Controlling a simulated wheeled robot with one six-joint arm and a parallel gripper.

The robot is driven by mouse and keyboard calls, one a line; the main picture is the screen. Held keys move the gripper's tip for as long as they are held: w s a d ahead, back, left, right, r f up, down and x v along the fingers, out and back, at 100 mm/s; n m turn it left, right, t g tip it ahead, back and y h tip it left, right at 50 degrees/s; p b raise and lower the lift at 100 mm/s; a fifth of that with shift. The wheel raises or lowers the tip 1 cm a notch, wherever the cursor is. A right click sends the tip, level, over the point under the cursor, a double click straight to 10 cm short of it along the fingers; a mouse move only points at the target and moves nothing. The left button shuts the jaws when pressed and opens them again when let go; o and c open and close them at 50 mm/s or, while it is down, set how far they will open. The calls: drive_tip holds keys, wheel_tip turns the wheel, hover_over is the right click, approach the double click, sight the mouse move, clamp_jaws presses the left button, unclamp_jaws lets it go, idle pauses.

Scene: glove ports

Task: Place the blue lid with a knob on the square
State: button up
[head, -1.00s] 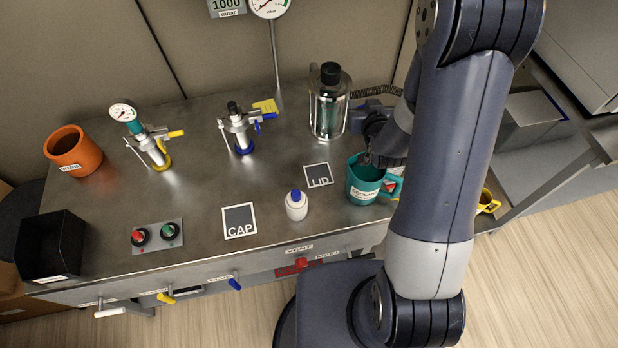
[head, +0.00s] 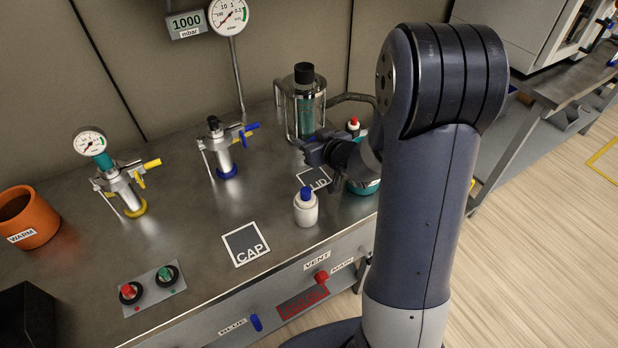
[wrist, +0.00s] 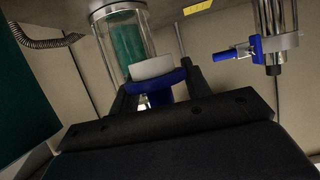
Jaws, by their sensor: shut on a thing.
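My gripper (wrist: 158,92) is shut on a blue lid (wrist: 152,83) with a pale grey face; its blue knob is between the fingers in the wrist view. In the head view my gripper (head: 312,150) is over the bench, just above and behind the square marked LID (head: 312,180), in front of the glass vessel. The lid cannot be made out there. The LID square is bare where it shows, and my arm hides its right part. A second square, marked CAP (head: 243,240), lies bare nearer the front edge.
A white bottle with a blue top (head: 306,210) stands close in front of the LID square. A teal mug (head: 364,187) is partly hidden by my arm. The caged glass vessel (head: 305,105) and a blue-handled valve (head: 224,150) stand behind. A red-topped bottle (head: 353,127) stands to the right.

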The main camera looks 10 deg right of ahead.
wheel_tip(320, 180, down, 8)
drive_tip(key=shift+r+b, duration=0.1)
drive_tip(key=shift+b, duration=0.5)
drive_tip(key=shift+f+b, duration=0.4)
drive_tip(key=shift+b, duration=0.1)
